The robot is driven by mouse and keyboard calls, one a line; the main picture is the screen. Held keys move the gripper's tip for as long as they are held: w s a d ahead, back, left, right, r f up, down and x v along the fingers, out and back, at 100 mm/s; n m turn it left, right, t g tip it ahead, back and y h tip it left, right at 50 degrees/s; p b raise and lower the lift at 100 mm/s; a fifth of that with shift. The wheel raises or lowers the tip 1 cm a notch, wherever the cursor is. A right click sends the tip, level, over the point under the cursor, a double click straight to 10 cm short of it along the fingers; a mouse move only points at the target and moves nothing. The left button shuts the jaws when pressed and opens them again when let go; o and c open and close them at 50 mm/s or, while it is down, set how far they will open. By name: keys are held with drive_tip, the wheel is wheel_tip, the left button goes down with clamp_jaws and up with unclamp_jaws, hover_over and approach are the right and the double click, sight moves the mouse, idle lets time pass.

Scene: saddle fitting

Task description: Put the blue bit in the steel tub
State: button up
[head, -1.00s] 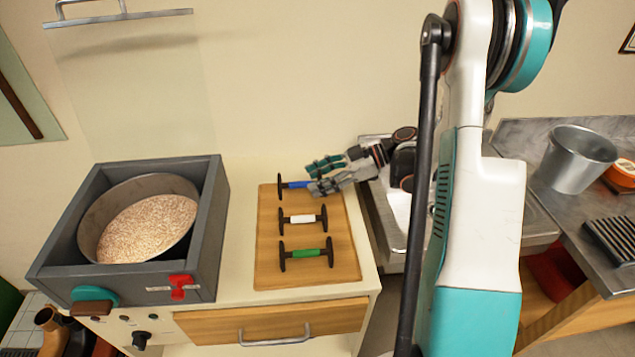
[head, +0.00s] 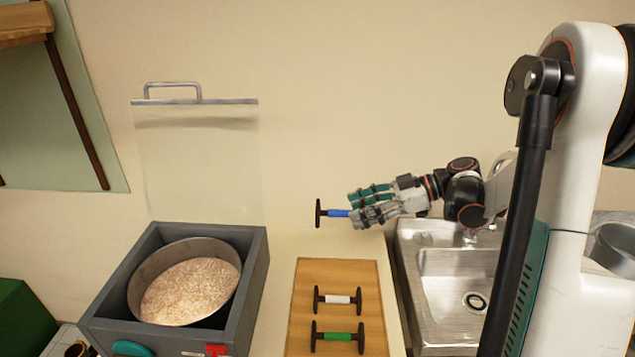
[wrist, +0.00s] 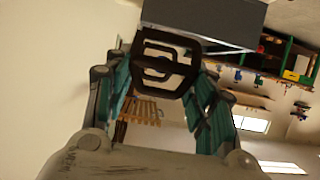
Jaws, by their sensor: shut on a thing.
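The blue bit (head: 338,213) has a blue middle and black end pieces. My gripper (head: 356,208) is shut on it and holds it in the air, above and behind the wooden board. Its left black end sticks out past the fingertips; the other end is hidden by the fingers in the head view. In the wrist view a black end piece of the bit (wrist: 165,66) shows between the fingers. A steel tub (head: 616,246) is partly visible at the right edge of the head view, cut off by the frame and my arm.
A white bit (head: 338,299) and a green bit (head: 338,336) lie on the wooden board (head: 306,273). A grey box (head: 256,262) with a round pan of grain (head: 190,290) stands left. A clear raised panel (head: 200,160) is behind it. A sink (head: 450,290) lies right.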

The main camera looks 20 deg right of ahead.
drive_tip(key=w+a+m+t+h, duration=0.2)
drive_tip(key=a+m+t+h, duration=0.1)
drive_tip(key=a+m+h, duration=0.1)
drive_tip(key=w+a+f+m+t+h, duration=0.1)
drive_tip(key=w+a+m+t+h, duration=0.2)
drive_tip(key=a+m, duration=0.3)
drive_tip(key=shift+w+a+t+h, duration=0.3)
drive_tip(key=shift+a+t+h, duration=0.45)
drive_tip(key=shift+a, duration=0.45)
drive_tip(key=shift+w+d+f, duration=0.1)
drive_tip(key=shift+f, duration=0.05)
